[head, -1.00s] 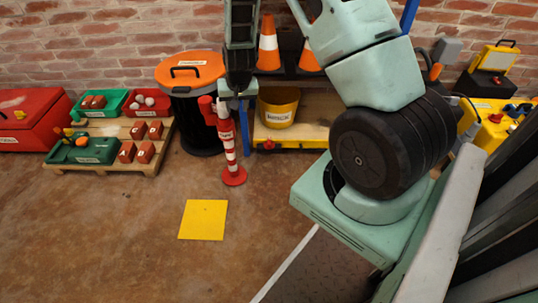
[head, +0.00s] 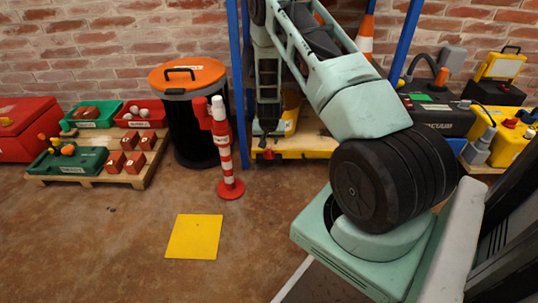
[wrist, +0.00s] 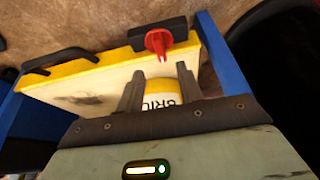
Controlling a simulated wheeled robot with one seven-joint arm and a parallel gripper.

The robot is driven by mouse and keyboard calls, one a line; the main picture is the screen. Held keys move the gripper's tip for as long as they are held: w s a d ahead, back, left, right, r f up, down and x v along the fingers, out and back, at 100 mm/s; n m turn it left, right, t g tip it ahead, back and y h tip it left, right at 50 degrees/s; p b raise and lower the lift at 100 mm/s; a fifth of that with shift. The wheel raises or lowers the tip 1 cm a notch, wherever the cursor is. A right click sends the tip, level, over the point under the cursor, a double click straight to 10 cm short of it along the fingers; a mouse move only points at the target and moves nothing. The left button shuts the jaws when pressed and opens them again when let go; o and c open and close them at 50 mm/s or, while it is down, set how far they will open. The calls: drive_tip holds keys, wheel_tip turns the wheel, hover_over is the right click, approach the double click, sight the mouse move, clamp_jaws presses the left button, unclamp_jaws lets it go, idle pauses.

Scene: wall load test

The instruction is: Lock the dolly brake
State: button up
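The dolly (head: 318,147) is a low wooden deck with yellow edging and blue posts, against the brick wall. Its brake looks to be a red knob (head: 268,155) on its front edge. In the wrist view the red knob (wrist: 158,41) sits on a black block on the yellow edge, beyond my fingertips. My gripper (head: 268,132) hangs above and near that edge. In the wrist view its two fingers (wrist: 159,70) are apart, with nothing held. The yellow bucket (wrist: 160,90) with a lettered label shows between and behind the fingers, partly hidden.
A red-and-white post (head: 226,160) stands left of the dolly, before a black bin with an orange lid (head: 188,75). Blue uprights (head: 240,80) flank my arm. A pallet (head: 140,178) holds trays and bricks. Floor around the yellow square (head: 194,237) is clear.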

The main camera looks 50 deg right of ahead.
sight(269, 150)
drive_tip(key=b+x, duration=0.3)
drive_tip(key=x, duration=0.4)
drive_tip(key=shift+f+b, duration=0.3)
drive_tip(key=shift+f, duration=0.1)
drive_tip(key=shift+d, duration=0.1)
clamp_jaws()
